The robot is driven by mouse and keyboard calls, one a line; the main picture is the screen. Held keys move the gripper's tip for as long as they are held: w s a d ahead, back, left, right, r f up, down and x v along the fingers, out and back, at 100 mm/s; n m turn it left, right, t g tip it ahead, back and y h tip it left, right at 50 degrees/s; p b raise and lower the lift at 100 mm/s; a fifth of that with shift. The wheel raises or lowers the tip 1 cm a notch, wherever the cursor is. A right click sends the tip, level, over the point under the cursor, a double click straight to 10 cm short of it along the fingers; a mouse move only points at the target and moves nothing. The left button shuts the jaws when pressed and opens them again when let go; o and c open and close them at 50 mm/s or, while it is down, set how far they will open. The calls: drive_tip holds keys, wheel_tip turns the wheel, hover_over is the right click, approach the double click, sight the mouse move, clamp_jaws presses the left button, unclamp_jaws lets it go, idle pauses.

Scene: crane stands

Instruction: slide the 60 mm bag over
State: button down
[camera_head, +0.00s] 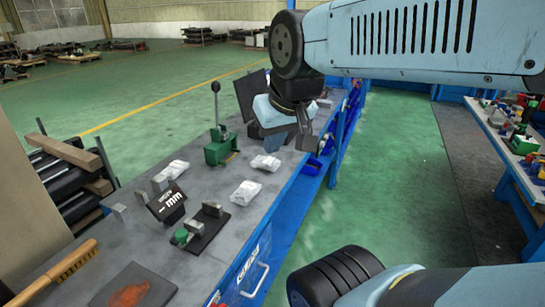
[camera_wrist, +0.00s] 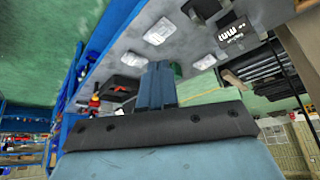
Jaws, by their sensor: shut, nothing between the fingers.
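Three white bags lie on the grey bench: one at the back left (camera_head: 172,170), one in the middle (camera_head: 245,192) and one close below my gripper (camera_head: 265,162). I cannot tell which is the 60 mm bag. The black sign (camera_head: 167,203) reads "mm"; any figure on it is not clear. My gripper (camera_head: 273,143) points down over the bench, its fingers shut with nothing between them. In the wrist view, the shut blue fingers (camera_wrist: 157,72) cover part of the bench, with white bags at the left (camera_wrist: 160,30) and right (camera_wrist: 205,62).
A green lever press (camera_head: 220,148) stands behind the bags. A black fixture with metal blocks (camera_head: 208,222) stands in front, next to the sign. A brush (camera_head: 55,273) lies at the near left. The bench's blue edge (camera_head: 262,228) runs along the right.

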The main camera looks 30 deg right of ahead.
drive_tip(key=m+t+y, duration=0.1)
drive_tip(key=m+y, duration=0.5)
drive_tip(key=m, duration=2.2)
approach(279, 165)
drive_tip(key=s+d+r, duration=0.3)
drive_tip(key=s, duration=0.3)
drive_tip(key=x, duration=0.4)
drive_tip(key=w+x, duration=0.1)
drive_tip(key=x, duration=0.3)
drive_tip(key=r+x, duration=0.1)
drive_tip(key=x, duration=0.2)
drive_tip(key=shift+w+a+f, duration=0.1)
drive_tip(key=shift+w+f, duration=0.25)
drive_tip(key=shift+w, duration=0.05)
drive_tip(key=shift+w+a, duration=0.5)
drive_tip(key=shift+w, duration=0.2)
